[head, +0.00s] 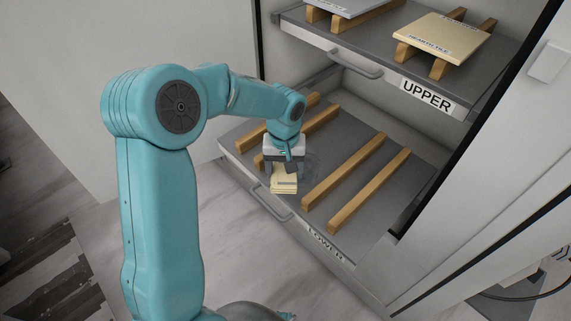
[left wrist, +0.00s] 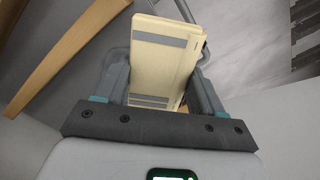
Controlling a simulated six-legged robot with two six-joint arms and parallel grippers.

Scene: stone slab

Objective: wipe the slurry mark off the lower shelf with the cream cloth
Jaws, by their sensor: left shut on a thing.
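The cream cloth (head: 284,184) is a folded pad with grey bands. My left gripper (head: 284,174) is shut on it and holds it at the lower shelf (head: 385,205), between two pairs of wooden slats. In the left wrist view the cloth (left wrist: 165,60) sits between the two fingers (left wrist: 160,85). I cannot tell whether the cloth touches the shelf. A faint darker smudge (head: 311,163), which looks like the slurry mark, shows just right of the gripper. Part of it may be hidden behind the gripper. My right gripper is not in view.
Wooden slats (head: 342,181) rise from the lower shelf on both sides of the cloth. The upper shelf (head: 375,52) hangs above and behind, with a handle (head: 357,66) and a cream tile (head: 444,37) on slats. The cabinet's side panel (head: 480,190) stands at the right.

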